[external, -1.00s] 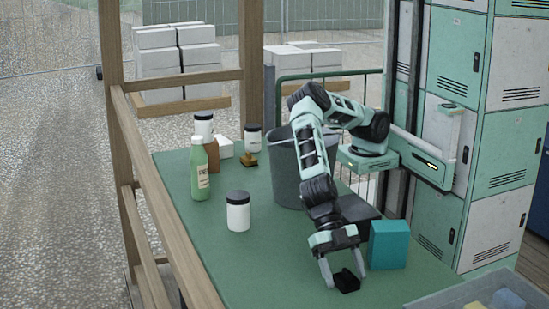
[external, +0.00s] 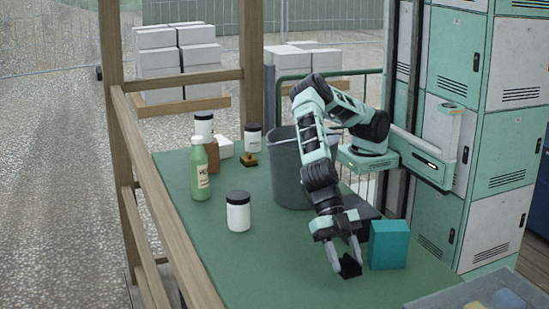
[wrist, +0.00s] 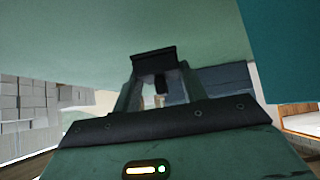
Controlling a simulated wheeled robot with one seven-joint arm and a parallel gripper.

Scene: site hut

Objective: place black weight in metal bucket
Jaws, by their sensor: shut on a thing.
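The black weight (external: 350,266) is between the fingertips of my gripper (external: 346,262), near the front of the green table (external: 290,265). My gripper is shut on it. In the wrist view the black weight (wrist: 154,62) spans the two fingers of my gripper (wrist: 155,85). I cannot tell how far it is above the table. The metal bucket (external: 288,175) is a grey pail standing upright farther back on the table, behind and left of my gripper. My arm hides part of its right side.
A teal box (external: 389,245) stands close to the right of my gripper. A white jar (external: 238,211) and a green bottle (external: 199,170) stand to the left. A bin (external: 430,303) is at the front right. The table's middle is clear.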

